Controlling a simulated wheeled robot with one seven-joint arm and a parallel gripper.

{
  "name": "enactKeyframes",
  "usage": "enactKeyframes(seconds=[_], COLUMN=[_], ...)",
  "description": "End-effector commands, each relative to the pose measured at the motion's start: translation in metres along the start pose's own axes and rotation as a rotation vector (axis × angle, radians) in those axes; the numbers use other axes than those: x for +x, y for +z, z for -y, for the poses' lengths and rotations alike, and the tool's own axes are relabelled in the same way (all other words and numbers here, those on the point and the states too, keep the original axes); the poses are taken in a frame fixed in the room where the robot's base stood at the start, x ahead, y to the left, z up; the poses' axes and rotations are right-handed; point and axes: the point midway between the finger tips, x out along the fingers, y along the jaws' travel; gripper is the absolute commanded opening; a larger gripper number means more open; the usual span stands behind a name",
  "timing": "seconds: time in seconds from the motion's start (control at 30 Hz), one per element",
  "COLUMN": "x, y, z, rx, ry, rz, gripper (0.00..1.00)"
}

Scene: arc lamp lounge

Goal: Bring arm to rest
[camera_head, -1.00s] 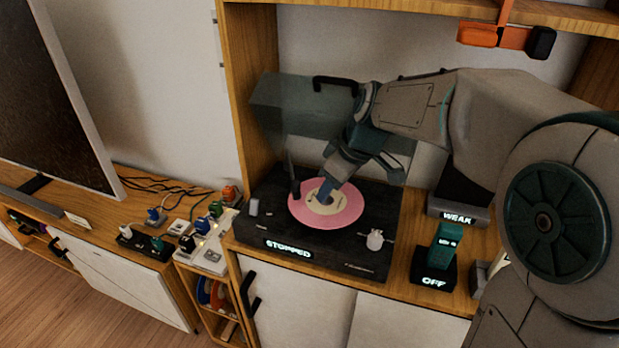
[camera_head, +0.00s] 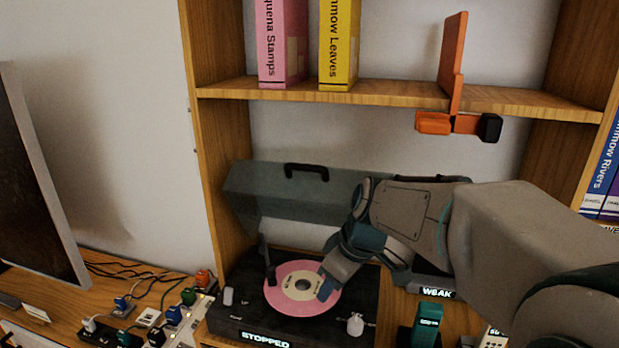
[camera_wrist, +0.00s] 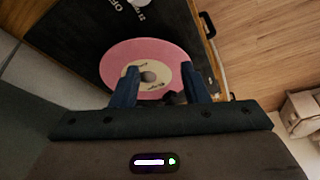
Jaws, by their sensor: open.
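My gripper (camera_head: 326,284) is low over the right part of a pink record (camera_head: 300,302) on a black turntable (camera_head: 235,312). In the wrist view my two blue fingers (camera_wrist: 160,88) are apart, one on either side of the record's centre, with nothing between them but the record beyond. Whether the fingertips touch the record cannot be told. The turntable's label reads STOPPED. Its clear lid (camera_head: 280,195) is raised behind, with a black handle. My arm reaches in from the right, passing in front of the lid's right part.
A shelf (camera_head: 400,97) above holds a pink book (camera_head: 283,40), a yellow book (camera_head: 339,45) and an orange bracket (camera_head: 453,70). A device labelled WEAK (camera_head: 437,292) and a green block (camera_head: 428,325) stand right of the turntable. Small plugs (camera_head: 173,315) crowd the left.

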Motion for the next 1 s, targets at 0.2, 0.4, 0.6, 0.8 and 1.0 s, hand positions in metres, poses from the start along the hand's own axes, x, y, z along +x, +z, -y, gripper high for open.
enactKeyframes(seconds=[0.2, 0.4, 0.6, 0.8, 1.0], x=[-0.053, -0.079, -0.086, -0.085, -0.085], y=[0.061, 0.115, 0.143, 0.147, 0.147], z=[0.025, 0.045, 0.055, 0.057, 0.057], rx=[0.365, 0.681, 0.844, 0.873, 0.871], ry=[0.12, 0.222, 0.272, 0.279, 0.278], rz=[0.076, 0.096, 0.093, 0.092, 0.092], gripper=[0.41, 0.41, 0.41, 0.41, 0.41])
